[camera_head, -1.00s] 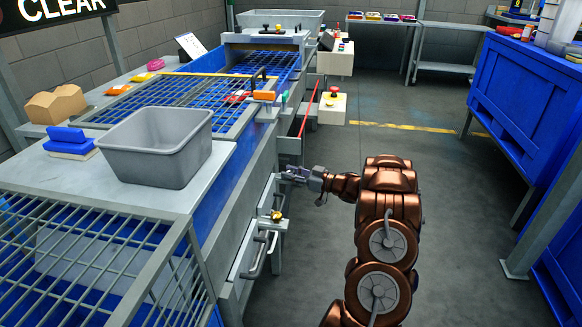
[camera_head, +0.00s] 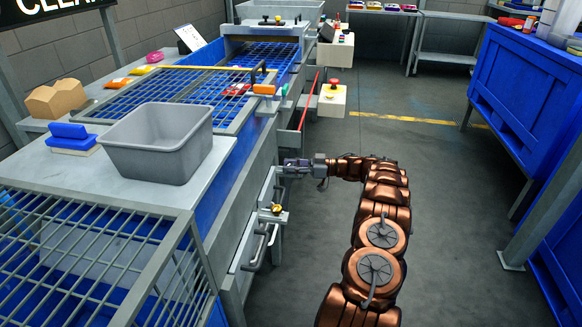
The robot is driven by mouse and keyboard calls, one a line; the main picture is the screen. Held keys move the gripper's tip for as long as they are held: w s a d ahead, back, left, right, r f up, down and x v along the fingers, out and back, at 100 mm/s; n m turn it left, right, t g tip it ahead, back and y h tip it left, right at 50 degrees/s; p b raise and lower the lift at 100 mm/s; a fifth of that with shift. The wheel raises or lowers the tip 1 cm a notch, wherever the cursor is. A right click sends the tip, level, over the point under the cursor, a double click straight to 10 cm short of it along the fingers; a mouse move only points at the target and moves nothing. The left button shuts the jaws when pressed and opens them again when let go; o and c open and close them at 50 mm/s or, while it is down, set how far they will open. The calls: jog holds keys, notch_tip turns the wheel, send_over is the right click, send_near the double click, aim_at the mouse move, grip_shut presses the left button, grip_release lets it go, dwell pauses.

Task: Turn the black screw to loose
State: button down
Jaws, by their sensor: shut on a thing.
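My gripper (camera_head: 289,167) is at the side of the machine (camera_head: 236,215), near the upper end of a pale side panel. It comes in level from the right. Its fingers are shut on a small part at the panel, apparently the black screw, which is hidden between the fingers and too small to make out. A brass-coloured knob (camera_head: 277,208) on a bracket sits just below my gripper. Dark curved handles (camera_head: 256,250) are lower on the same side panel.
A box with a red button (camera_head: 333,97) sticks out beyond my gripper. A blue cabinet (camera_head: 525,90) stands at the right. The floor between is clear.

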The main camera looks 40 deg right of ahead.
jog(key=shift+r+n+g+y, duration=0.1)
jog(key=shift+n+g+y, duration=0.2)
jog(key=shift+y, duration=0.1)
dwell(0.4)
jog(key=c, duration=0.8)
grip_release()
jog(key=shift+v, duration=3.75)
jog(key=shift+r, duration=0.1)
